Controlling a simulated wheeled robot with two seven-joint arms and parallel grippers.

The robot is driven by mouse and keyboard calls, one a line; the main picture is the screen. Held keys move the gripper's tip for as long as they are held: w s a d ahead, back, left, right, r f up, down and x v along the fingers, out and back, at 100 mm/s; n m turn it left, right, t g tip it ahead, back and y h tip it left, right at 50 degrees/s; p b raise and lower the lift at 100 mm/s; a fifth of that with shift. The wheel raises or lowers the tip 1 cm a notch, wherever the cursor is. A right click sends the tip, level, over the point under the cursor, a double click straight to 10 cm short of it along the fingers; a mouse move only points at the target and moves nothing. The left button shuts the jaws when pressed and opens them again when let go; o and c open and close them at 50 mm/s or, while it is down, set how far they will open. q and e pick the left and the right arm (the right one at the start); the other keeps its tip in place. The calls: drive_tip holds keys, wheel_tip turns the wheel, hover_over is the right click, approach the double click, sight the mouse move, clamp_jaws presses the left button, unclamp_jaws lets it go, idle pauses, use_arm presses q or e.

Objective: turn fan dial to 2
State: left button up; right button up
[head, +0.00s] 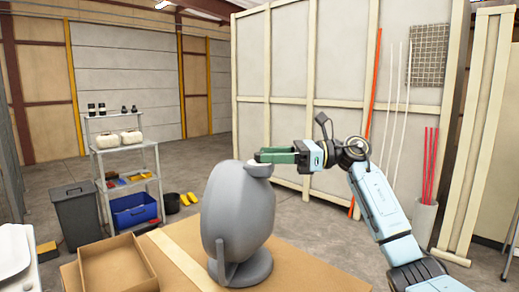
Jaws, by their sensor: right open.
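The grey fan (235,212) stands upright on the brown table, with its rounded back turned mostly toward me. A small pale grey knob-like part (258,169) sits at the fan's top; it looks like the dial, but no numbers or marks can be read on it. My right gripper (264,156), with green fingers, reaches in from the right at the top of the fan, right by this part. It is open, and whether a finger touches the knob I cannot tell. My left gripper is not in view.
An open cardboard box (117,265) lies on the table (310,264) left of the fan. A shelf with bottles and a blue bin (134,210) stands behind, beside a dark grey trash bin (77,213). The table right of the fan is clear.

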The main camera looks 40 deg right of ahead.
drive_tip(key=shift+x, duration=1.15)
drive_tip(key=shift+w+a, duration=0.25)
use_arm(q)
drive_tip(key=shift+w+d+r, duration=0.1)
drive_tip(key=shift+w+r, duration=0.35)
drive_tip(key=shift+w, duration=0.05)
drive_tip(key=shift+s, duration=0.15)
use_arm(e)
drive_tip(key=c, duration=0.9)
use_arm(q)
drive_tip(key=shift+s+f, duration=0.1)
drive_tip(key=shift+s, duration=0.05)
